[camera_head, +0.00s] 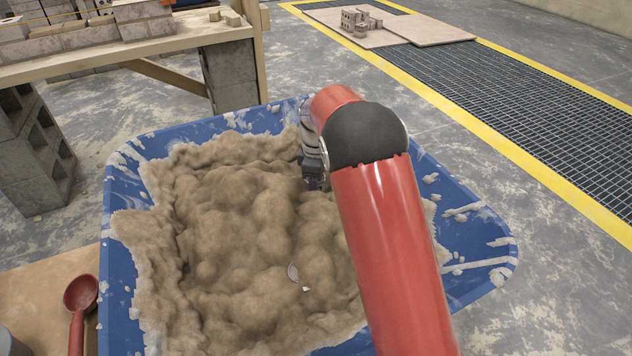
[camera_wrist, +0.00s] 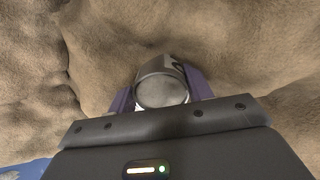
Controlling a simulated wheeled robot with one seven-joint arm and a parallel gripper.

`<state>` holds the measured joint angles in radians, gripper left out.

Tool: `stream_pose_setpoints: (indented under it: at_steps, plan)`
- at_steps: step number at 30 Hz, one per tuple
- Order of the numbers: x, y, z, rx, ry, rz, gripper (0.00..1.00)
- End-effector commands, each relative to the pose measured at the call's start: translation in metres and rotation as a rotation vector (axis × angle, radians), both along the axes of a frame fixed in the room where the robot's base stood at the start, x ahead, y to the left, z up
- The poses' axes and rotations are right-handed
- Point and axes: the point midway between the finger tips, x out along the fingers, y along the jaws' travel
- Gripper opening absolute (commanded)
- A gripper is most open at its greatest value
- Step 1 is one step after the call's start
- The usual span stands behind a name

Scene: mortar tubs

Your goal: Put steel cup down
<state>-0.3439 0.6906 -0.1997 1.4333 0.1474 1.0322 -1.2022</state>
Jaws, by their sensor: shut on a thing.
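The steel cup (camera_wrist: 163,88) shows in the wrist view between the two purple fingers of my gripper (camera_wrist: 160,95). The gripper is shut on it. I see a round metal face and a short grey side, with brown mortar behind. In the head view my gripper (camera_head: 316,180) is at the upper right part of the mortar, partly hidden by my red arm. The cup cannot be made out there. The blue tub (camera_head: 118,215) holds a lumpy heap of brown mortar (camera_head: 240,220). I cannot tell whether the cup touches the mortar.
A red ladle (camera_head: 80,300) lies on a board at the lower left. A wooden bench (camera_head: 160,50) with bricks stands behind the tub, with grey blocks (camera_head: 35,145) at its left. A floor grate (camera_head: 500,100) with yellow edges runs at the right.

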Motion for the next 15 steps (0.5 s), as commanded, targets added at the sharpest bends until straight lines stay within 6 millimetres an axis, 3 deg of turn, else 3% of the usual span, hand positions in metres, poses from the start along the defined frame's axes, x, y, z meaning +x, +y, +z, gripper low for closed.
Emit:
stream_pose_setpoints:
  at_steps: [3, 4, 8, 15]
  plan:
    - [0.0002, 0.0, -0.0027, 0.001, 0.0, 0.0, 0.19]
    - [0.0, 0.0001, -0.0033, 0.0, 0.0, 0.0, 0.51]
    - [-0.0001, 0.0001, -0.0026, 0.0, 0.0, 0.0, 0.68]
    - [0.0, 0.0001, -0.0024, 0.0, 0.0, 0.0, 0.72]
